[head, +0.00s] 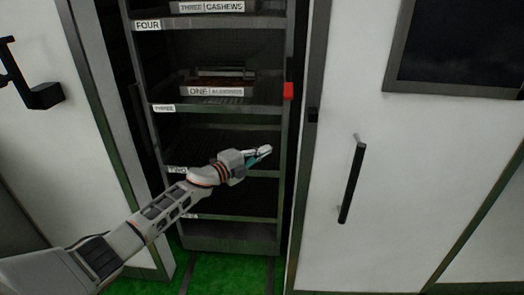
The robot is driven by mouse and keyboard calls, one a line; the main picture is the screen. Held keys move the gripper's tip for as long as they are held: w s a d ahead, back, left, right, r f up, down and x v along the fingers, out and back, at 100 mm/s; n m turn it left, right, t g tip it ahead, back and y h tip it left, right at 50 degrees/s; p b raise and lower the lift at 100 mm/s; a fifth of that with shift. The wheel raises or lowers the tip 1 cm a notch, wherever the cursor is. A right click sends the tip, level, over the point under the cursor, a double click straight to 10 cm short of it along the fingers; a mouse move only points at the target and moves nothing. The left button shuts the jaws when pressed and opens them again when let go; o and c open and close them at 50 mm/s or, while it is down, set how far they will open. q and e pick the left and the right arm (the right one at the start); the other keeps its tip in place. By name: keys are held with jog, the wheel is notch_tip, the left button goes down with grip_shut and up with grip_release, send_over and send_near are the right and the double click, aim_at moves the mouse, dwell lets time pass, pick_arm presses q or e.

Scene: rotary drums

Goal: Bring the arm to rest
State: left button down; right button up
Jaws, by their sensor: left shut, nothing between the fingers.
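My left arm comes in from the lower left of the head view and reaches out in front of a dark metal rack (211,23). My left gripper (264,153) is at its end, shut and empty, pointing right. It shows in front of the rack's lower shelves, near the shelf labelled TWO. My right gripper is not in the head view.
The rack's upper shelves hold a tray labelled THREE CASHEWS (211,7) and a tray labelled ONE (216,91). A red block (288,91) sits on the right post. White doors with black handles (352,182) flank the rack. The floor is green (228,272).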

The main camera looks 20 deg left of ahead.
pick_arm(q)
jog(key=s+d+f+n+y+p, duration=0.1)
jog(key=s+d+f+n+y, duration=0.1)
jog(key=s+f+n, duration=0.6)
jog(key=s+d+f+n+y+p, duration=0.1)
jog(key=s+d+f+n+y, duration=0.2)
jog(key=s+f, duration=0.95)
jog(key=s+f+n+g, duration=0.1)
jog(key=s+f+n, duration=0.1)
jog(key=s, duration=0.7)
jog(key=s+a+f+n+g+y, duration=0.1)
jog(key=s+n, duration=0.3)
jog(key=s, duration=0.5)
jog(key=s+a+f+n+g+y, duration=0.1)
jog(key=s+f+n+g, duration=0.1)
jog(key=s, duration=0.7)
jog(key=shift+s+f+n+g+p, duration=0.3)
jog(key=shift+s+f+n, duration=0.05)
jog(key=shift+n, duration=0.25)
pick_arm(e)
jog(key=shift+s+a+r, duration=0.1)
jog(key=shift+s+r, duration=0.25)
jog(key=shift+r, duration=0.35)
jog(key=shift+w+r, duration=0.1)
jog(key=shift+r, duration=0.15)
